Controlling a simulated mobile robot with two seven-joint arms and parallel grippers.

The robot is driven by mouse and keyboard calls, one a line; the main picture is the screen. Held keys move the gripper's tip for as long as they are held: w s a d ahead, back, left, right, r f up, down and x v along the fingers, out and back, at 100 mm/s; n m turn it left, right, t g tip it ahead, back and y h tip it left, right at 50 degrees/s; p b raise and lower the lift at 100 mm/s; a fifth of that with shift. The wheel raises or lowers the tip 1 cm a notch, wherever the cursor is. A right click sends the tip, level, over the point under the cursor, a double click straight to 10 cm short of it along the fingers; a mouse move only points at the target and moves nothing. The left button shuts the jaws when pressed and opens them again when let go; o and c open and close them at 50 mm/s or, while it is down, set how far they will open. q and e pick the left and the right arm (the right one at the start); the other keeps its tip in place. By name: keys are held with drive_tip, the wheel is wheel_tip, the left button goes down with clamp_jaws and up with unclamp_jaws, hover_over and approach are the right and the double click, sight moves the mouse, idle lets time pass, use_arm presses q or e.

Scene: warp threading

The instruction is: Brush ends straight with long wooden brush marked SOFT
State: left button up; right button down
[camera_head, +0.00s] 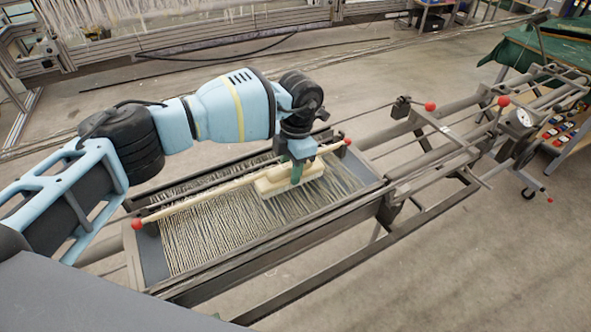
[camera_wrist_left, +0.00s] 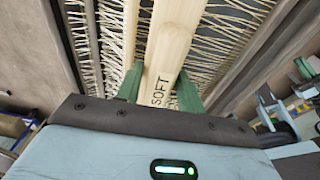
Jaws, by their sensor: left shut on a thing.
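The long pale wooden brush (camera_head: 269,186) is over the frame of threads, bristles toward them. In the left wrist view the brush (camera_wrist_left: 169,45) shows dark letters SOFT on its wood. My left gripper (camera_head: 297,172) is shut on it from above; in the left wrist view its green fingers (camera_wrist_left: 160,86) sit on either side of the wood. Pale threads (camera_head: 215,232) lie in a dense sheet across the metal frame, some slightly uneven. I cannot tell how firmly the bristles touch them. My right gripper is not in view.
The dark metal frame (camera_head: 262,262) surrounds the threads. A round gauge (camera_head: 521,118) is at the right. A green cloth (camera_head: 550,45) covers a bench at the back right. The floor at lower right is clear.

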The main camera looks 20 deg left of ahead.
use_arm(q)
drive_tip(key=shift+f, duration=0.6)
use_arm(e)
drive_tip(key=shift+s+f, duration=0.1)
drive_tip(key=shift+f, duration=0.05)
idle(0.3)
use_arm(q)
drive_tip(key=shift+d, duration=0.1)
